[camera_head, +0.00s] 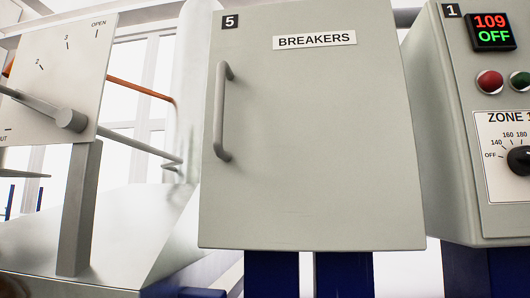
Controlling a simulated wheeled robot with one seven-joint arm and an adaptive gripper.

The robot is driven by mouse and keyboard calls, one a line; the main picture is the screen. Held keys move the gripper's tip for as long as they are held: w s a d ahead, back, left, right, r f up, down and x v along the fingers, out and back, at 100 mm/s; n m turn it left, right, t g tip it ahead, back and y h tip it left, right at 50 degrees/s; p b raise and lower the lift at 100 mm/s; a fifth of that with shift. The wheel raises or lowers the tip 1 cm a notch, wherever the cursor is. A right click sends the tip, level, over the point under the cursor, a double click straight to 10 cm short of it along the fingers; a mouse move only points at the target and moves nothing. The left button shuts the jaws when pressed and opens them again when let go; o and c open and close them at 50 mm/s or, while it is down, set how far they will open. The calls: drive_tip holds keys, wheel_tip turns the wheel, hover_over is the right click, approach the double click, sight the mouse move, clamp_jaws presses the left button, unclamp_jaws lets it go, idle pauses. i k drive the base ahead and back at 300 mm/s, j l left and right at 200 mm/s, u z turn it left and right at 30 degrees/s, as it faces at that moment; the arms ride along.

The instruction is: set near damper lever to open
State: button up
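A pale damper plate (82,72) stands at the left edge, cut off by the frame. It shows the marks 2, 3 and OPEN, with OPEN at its top right, and part of a word ending in "UT" at its lower left. A grey lever (28,102) runs from a round hub (71,119) at the plate's lower right toward the left, slightly upward, below the 2 mark. Its far end is outside the frame. The frame does not show whether this is the near lever. My gripper is not in view.
A grey breaker cabinet (315,140), numbered 5, fills the middle; its door with a vertical handle (221,112) looks closed. A zone control box (455,130) with a display, buttons and dial stands at right. A grey post (78,210) carries the plate.

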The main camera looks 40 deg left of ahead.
sight(66, 118)
drive_tip(key=u, duration=2)
drive_tip(key=j+u, duration=0.15)
drive_tip(key=u, duration=0.25)
drive_tip(key=i, duration=0.05)
